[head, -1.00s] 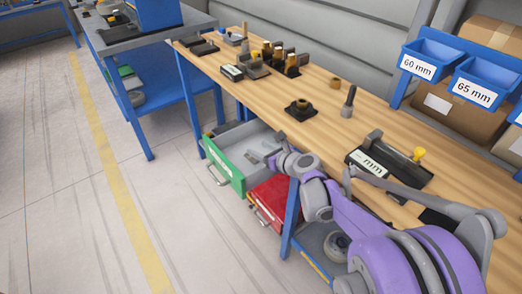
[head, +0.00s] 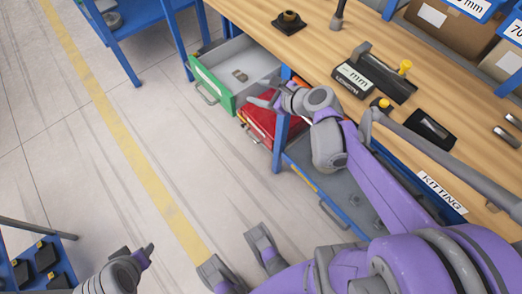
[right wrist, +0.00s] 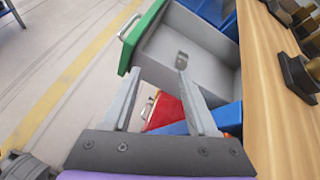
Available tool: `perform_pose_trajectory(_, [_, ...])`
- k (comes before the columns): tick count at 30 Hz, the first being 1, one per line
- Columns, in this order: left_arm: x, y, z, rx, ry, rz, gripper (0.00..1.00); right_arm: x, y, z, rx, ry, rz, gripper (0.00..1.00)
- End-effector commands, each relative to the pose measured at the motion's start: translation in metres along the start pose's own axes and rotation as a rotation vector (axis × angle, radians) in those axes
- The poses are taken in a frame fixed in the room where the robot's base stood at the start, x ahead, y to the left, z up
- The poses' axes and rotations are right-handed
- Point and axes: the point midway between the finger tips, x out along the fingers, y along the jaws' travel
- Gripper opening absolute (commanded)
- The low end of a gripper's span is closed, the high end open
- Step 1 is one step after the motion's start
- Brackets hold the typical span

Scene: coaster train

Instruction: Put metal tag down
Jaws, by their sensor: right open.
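The small grey metal tag (head: 240,75) lies on the floor of the open, green-fronted grey drawer (head: 213,92). In the right wrist view, the tag (right wrist: 182,59) appears just beyond the tip of the right-hand finger. My right gripper (head: 264,103) is at the drawer's near right side in the head view, apart from the tag. In the wrist view, its fingers (right wrist: 160,72) are spread with nothing between them. My left gripper (head: 147,254) is low in the head view, over the floor; its finger opening cannot be made out.
A red drawer (head: 268,125) stands partly open below, beside a blue bench leg. The wooden bench top (head: 310,50) holds a black base, a labelled length gauge (head: 372,75) and a dark tray. A blue rack with black parts (head: 35,268) is at lower left. The floor between is clear.

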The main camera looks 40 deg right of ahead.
Motion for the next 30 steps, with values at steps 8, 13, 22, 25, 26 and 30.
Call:
perform_pose_trajectory(8, [0.000,0.000,0.000,0.000,0.000,0.000,0.50,-0.037,0.154,-0.034,-1.398,0.113,0.465,0.59])
perform_pose_trajectory(13, [0.000,0.000,0.000,0.000,0.000,0.000,0.50,-0.070,0.188,-0.064,-2.103,0.057,0.717,0.59])
perform_pose_trajectory(22, [0.000,0.000,0.000,0.000,0.000,0.000,0.50,-0.089,0.193,-0.081,-2.522,-0.002,0.880,0.59])
perform_pose_trajectory(25, [0.000,0.000,0.000,0.000,0.000,0.000,0.50,-0.089,0.193,-0.081,-2.521,-0.001,0.879,0.59])
perform_pose_trajectory(26, [0.000,0.000,0.000,0.000,0.000,0.000,0.50,-0.089,0.193,-0.081,-2.520,-0.001,0.879,0.59])
perform_pose_trajectory(30, [0.000,0.000,0.000,0.000,0.000,0.000,0.50,-0.089,0.193,-0.081,-2.518,0.000,0.878,0.59])
